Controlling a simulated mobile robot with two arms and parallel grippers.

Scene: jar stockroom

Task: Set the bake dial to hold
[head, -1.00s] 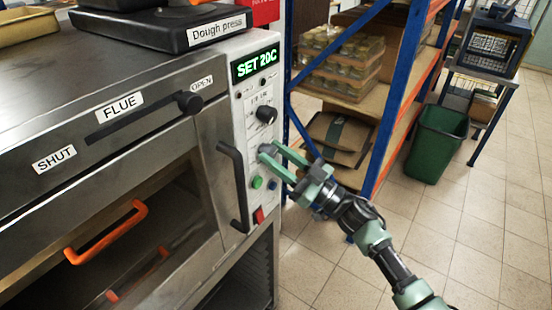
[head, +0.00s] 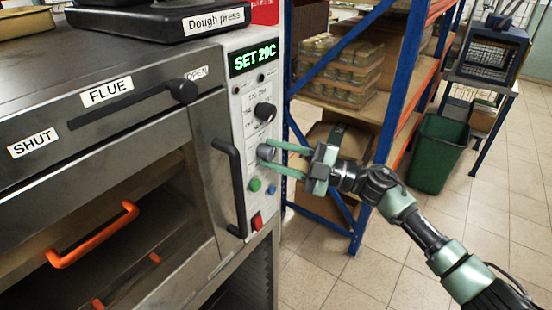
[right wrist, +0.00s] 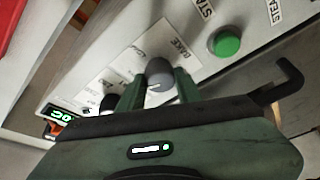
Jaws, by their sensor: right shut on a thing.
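The bake dial (head: 266,152) is a grey knob on the oven's white control panel (head: 250,95). In the right wrist view the dial (right wrist: 159,72) sits beside a printed "BAKE" label. My right gripper (head: 270,157) reaches in from the right with its green fingers on either side of the dial, shut on it. The right wrist view also shows the gripper's fingers (right wrist: 158,82) at the dial's two sides. A pale mark shows on the dial's face, but the small setting words are too blurred to read. My left gripper is out of view.
A black knob (head: 265,112) sits above the dial, below a display (head: 254,57) reading "SET 20C". A green button (head: 255,185), a red switch (head: 257,221) and a black handle (head: 232,185) are close by. A blue-framed shelf (head: 385,110) stands behind my right arm.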

